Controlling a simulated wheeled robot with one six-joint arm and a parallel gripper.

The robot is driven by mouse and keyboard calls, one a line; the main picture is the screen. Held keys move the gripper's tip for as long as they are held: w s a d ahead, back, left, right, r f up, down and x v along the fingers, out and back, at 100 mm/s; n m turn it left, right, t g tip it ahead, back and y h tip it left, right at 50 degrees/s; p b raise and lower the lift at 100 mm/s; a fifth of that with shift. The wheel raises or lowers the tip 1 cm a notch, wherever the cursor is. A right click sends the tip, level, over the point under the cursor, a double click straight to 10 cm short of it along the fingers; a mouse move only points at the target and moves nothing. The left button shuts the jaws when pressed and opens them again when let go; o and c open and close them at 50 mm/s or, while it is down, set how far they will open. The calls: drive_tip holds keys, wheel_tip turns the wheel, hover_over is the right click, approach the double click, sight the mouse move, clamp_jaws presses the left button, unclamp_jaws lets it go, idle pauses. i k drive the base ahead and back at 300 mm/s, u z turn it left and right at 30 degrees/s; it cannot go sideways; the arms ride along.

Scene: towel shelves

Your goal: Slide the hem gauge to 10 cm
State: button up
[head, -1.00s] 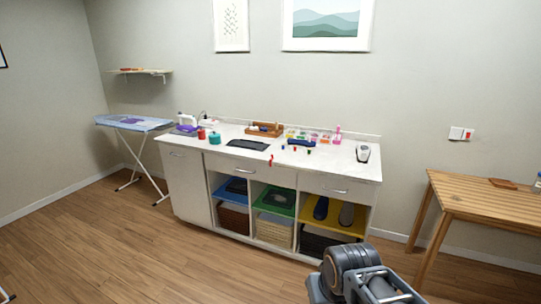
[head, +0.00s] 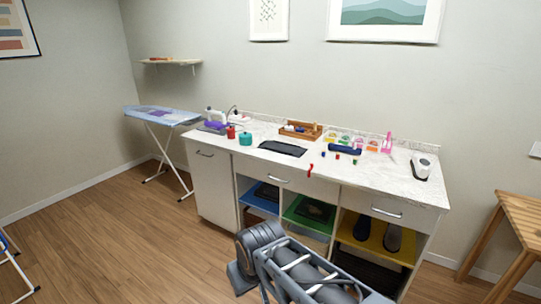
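I cannot pick out a hem gauge for certain; items on the counter (head: 395,180) are too small to read. A small red item (head: 310,171) lies at the counter's front edge, and a dark blue item (head: 345,149) lies farther back. No scale or slider can be made out on either. My arm reaches in from the bottom of the head view, in front of the cabinet and apart from the counter. My gripper's fingertips do not show.
The counter also bears a black mat (head: 282,148), a wooden tray (head: 301,131), a teal pot (head: 245,138) and a white device (head: 421,166). An ironing board (head: 160,115) stands left, a wooden table (head: 525,215) right.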

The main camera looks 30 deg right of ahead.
sight(311, 168)
drive_tip(key=i, duration=0.95)
drive_tip(key=z, duration=0.9)
drive_tip(key=i, duration=0.95)
drive_tip(key=z, duration=0.75)
